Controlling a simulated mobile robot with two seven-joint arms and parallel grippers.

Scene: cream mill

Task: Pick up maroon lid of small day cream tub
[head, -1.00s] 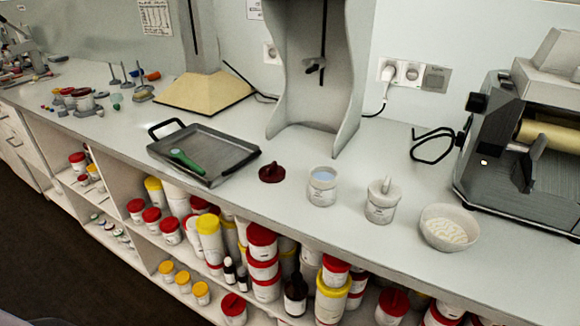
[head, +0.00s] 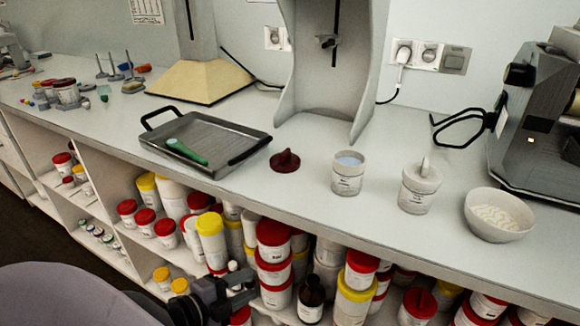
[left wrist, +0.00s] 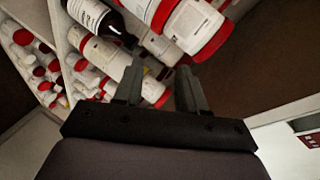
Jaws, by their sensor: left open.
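The maroon lid (head: 285,161), with a knob on top, lies on the white counter (head: 330,222) near its front edge. To its right stands an open white tub (head: 347,173) with pale blue contents. My left gripper (head: 243,284) is low at the bottom of the head view, in front of the shelves and below the counter edge, apart from the lid. In the left wrist view its two fingers (left wrist: 158,92) are spread and empty, facing shelf jars. The lid is not in the left wrist view. My right gripper is not in view.
A grey tray (head: 205,143) with a green-handled tool (head: 186,151) lies left of the lid. A mixer stand (head: 330,60) is behind. Shelves below hold several red-lidded and yellow-lidded jars.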

